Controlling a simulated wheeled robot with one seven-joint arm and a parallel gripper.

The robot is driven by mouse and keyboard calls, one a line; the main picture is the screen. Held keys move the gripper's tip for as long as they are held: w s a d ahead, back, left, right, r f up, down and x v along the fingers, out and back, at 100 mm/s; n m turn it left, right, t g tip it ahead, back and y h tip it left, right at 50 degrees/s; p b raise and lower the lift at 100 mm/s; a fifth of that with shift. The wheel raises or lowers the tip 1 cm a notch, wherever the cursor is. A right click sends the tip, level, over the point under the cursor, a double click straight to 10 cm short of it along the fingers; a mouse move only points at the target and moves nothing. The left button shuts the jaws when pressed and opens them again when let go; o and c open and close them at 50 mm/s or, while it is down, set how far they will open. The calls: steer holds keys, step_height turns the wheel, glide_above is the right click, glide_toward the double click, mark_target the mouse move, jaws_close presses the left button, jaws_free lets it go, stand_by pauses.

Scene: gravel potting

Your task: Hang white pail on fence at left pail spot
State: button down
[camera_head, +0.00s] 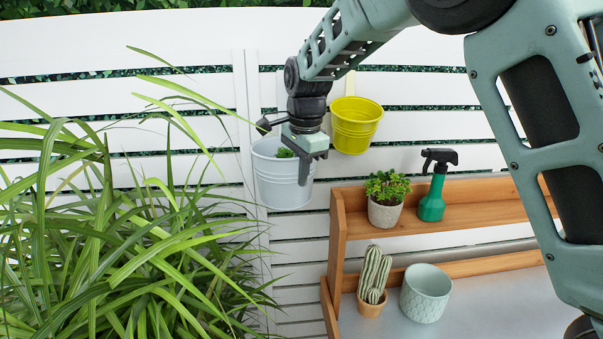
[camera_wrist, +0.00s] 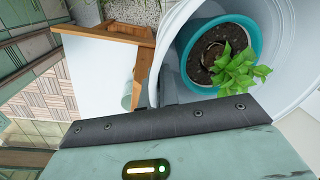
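The white pail (camera_head: 283,185) is upright against the slatted fence, left of and slightly lower than the yellow pail. My gripper (camera_head: 305,172) is at its right rim, one finger in front of the wall, and looks shut on the rim; the finger gap is largely hidden. In the wrist view, the white pail (camera_wrist: 292,95) fills the right side, and a teal pot (camera_wrist: 258,42) with soil and a leafy plant (camera_wrist: 238,70) sits inside it. A pale strip shows on the fence above the pail. I cannot tell whether the pail hangs on a hook.
The yellow pail (camera_head: 356,124) hangs on the fence (camera_head: 190,100) close to my gripper's right. A wooden shelf (camera_head: 337,225) below right holds a potted plant (camera_head: 386,212), a green spray bottle (camera_head: 433,200), a cactus (camera_head: 373,275) and a pale pot (camera_head: 425,292). Long grass leaves (camera_head: 100,230) fill the left.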

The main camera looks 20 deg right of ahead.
steer(key=shift+f, duration=0.1)
stand_by(0.7)
steer(key=c, duration=1.6)
jaws_free()
steer(key=o, duration=0.5)
steer(key=shift+r, duration=0.2)
step_height(320, 180, up, 7)
steer(key=p, duration=0.6)
steer(key=shift+s+f, duration=0.2)
steer(key=shift+s, duration=0.2)
steer(key=shift+s+d, duration=0.1)
stand_by(0.3)
steer(key=s+a+r, duration=0.2)
steer(key=s, duration=0.7)
steer(key=shift+s, duration=0.3)
stand_by(0.7)
